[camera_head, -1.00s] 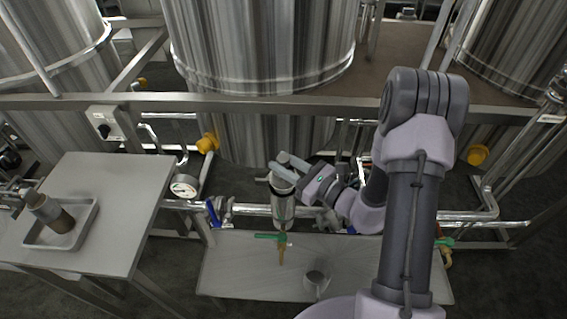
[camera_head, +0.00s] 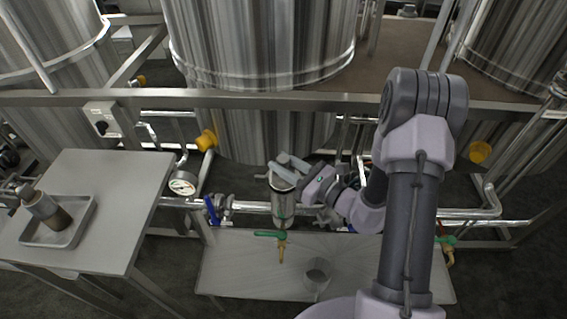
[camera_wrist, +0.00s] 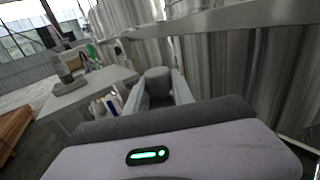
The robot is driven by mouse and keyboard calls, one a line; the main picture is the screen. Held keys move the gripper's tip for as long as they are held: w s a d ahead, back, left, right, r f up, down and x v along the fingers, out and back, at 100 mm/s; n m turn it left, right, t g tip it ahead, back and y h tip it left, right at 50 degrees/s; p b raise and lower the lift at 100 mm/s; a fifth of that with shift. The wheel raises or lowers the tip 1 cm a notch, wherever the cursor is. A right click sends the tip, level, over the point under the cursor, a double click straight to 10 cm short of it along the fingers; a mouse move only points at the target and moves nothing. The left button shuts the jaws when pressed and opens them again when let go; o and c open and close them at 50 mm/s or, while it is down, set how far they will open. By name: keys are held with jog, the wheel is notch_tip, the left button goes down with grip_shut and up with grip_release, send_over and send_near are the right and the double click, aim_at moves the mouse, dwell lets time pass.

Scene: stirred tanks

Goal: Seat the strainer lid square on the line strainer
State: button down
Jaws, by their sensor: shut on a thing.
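The line strainer (camera_head: 283,212) is a shiny upright metal cylinder on the pipe run, at the middle of the head view. My gripper (camera_head: 284,172) is at its top end. In the wrist view, my gripper (camera_wrist: 159,92) is shut with a grey round knob between its fingers, which I take for the strainer lid (camera_wrist: 158,80). In the head view the fingers mostly cover the lid. I cannot tell whether it touches the strainer rim or sits square.
A green-handled valve (camera_head: 270,234) is just below the strainer, over a low metal bench (camera_head: 235,270) with a cup (camera_head: 318,272). A blue-handled valve (camera_head: 212,210) and a gauge (camera_head: 183,184) are left. A side table (camera_head: 120,190) bears a tray (camera_head: 90,215) with a bottle (camera_head: 46,208).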

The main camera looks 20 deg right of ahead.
jog(key=shift+f+b, duration=0.6)
jog(key=shift+f, duration=0.1)
jog(key=c, duration=1)
grip_release()
jog(key=p+v, duration=0.3)
jog(key=v, duration=1.3)
jog(key=shift+s+d+r+p, duration=0.1)
jog(key=shift+s+r+p, duration=0.05)
jog(key=shift+p, duration=0.25)
jog(key=shift+s+d, duration=0.25)
jog(key=shift+s, duration=0.25)
